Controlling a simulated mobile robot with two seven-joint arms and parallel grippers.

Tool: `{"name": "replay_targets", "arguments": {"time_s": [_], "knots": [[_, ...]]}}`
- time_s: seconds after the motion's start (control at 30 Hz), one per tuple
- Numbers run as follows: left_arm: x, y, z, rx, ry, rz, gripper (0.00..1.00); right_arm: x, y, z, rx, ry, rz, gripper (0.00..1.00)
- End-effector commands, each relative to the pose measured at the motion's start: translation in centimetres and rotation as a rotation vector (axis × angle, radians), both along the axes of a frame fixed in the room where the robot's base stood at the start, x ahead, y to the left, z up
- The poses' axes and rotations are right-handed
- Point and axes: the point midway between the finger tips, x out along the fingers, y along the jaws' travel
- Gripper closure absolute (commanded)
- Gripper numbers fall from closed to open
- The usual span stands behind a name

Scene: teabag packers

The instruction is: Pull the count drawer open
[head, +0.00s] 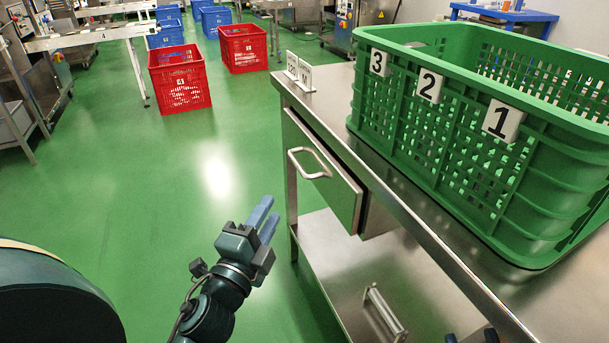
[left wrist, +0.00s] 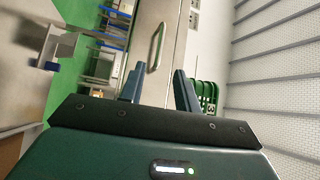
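The count drawer (head: 322,172) has a steel front under the table top, with a loop handle (head: 309,163). Its front panel looks close to the drawer housing; I cannot tell if there is a small gap. The handle also shows in the left wrist view (left wrist: 157,46), ahead of and between my fingers. My left gripper (head: 266,215) is open and empty, in front of the drawer, lower than the handle and apart from it. In the left wrist view my left gripper's fingers (left wrist: 158,88) are spread. Dark parts of my right gripper (head: 472,336) show at the bottom edge, mostly cut off.
A green crate (head: 445,150) with tags 3, 2 and 1 stands on the steel table (head: 335,88). Small white signs (head: 299,72) stand at its far corner. A lower shelf (head: 335,260) carries a metal bar handle (head: 383,310).

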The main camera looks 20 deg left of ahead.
Motion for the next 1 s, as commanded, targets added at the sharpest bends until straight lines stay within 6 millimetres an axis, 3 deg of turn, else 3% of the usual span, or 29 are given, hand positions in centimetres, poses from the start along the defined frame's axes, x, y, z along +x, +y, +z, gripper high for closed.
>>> {"name": "replay_targets", "arguments": {"time_s": [0.17,0.63,0.8,1.0], "knots": [[2.0,0.1,0.6,0.004,-0.003,-0.003,0.67,0.0,0.0,0.2,-0.005,0.001,-0.001,0.64],[10.7,0.7,1.6,0.002,-0.001,-0.002,0.67,0.0,0.0,0.0,-0.003,0.002,-0.002,0.64],[12.3,0.8,1.8,-0.001,0.001,-0.001,0.67,0.0,0.0,-0.1,0.002,0.003,-0.001,0.64],[12.8,0.8,1.8,-0.001,0.002,0.0,0.67,0.0,0.0,0.0,0.003,0.003,-0.001,0.64]]}}
